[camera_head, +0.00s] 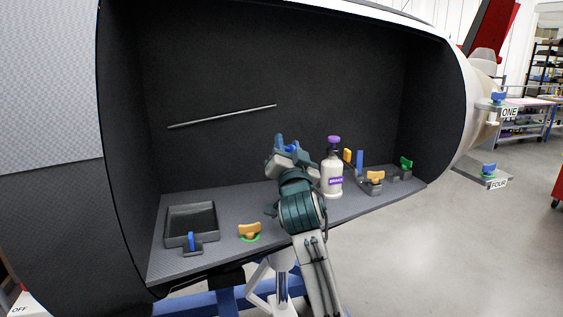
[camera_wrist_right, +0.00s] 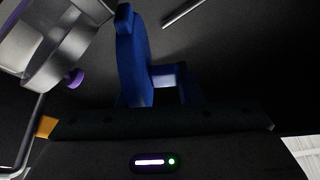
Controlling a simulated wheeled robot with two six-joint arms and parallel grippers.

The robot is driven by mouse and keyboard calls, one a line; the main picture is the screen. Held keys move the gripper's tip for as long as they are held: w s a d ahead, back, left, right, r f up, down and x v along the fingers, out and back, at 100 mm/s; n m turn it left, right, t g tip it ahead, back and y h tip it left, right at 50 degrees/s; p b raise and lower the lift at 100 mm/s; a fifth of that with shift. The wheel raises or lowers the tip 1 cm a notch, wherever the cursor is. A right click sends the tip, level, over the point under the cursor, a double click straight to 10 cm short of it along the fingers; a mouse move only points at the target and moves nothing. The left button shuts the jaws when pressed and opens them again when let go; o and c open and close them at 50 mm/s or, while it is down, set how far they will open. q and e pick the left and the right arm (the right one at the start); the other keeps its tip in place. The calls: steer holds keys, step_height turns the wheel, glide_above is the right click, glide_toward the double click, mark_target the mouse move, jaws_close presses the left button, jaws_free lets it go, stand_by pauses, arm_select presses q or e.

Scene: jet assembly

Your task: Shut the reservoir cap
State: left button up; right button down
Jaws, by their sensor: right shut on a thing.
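My right gripper (camera_head: 288,149) has blue fingers and is up inside the dark bay, to the left of a white bottle (camera_head: 332,180) labelled BRAKE with a purple cap (camera_head: 334,140). In the right wrist view the blue fingers of my right gripper (camera_wrist_right: 160,80) have a small pale part (camera_wrist_right: 163,76) between them. The gripper hides most of this part, and I cannot tell what it belongs to. My left gripper is not in view.
A thin rod (camera_head: 222,116) is on the back wall.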

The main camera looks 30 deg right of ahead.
steer(key=shift+d+f+m+g+h+b, duration=0.3)
steer(key=shift+d+m+h+b, duration=0.15)
steer(key=shift+m, duration=0.45)
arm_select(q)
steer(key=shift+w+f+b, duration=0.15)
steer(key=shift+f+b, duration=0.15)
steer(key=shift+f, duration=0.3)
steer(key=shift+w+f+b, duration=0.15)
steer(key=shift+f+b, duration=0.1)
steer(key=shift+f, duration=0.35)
arm_select(e)
steer(key=shift+s+d+m+g, duration=0.1)
steer(key=shift+d+m+g, duration=0.2)
steer(key=shift+m, duration=0.5)
steer(key=shift+h, duration=0.35)
steer(key=c, duration=1.2)
jaws_free()
steer(key=shift+r, duration=0.1)
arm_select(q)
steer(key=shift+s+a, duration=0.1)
arm_select(e)
steer(key=shift+a, duration=0.15)
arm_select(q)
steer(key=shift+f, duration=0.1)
